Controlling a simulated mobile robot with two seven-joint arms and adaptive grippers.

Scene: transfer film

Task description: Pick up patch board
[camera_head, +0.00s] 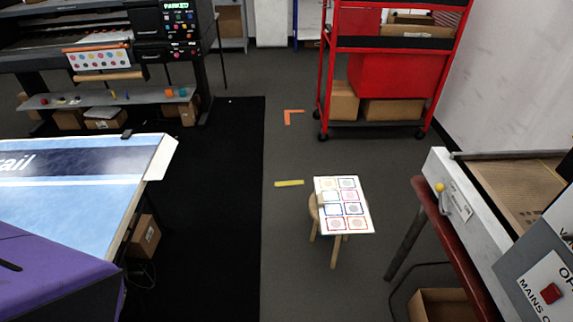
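The patch board (343,205) is a white rectangular panel with two columns of coloured squares. It lies on a small wooden stool (335,249), right of the picture's centre in the head view. Its corners reach out past the stool's seat. A small tan piece shows at the board's left edge; I cannot tell what it is. Neither of my grippers is in view.
A blue-topped table (82,200) stands at left, a large printer (100,47) behind it. A red wheeled rack (392,85) stands at the back. A machine on a red frame (480,215) is at right. Grey floor (300,285) around the stool is mostly clear.

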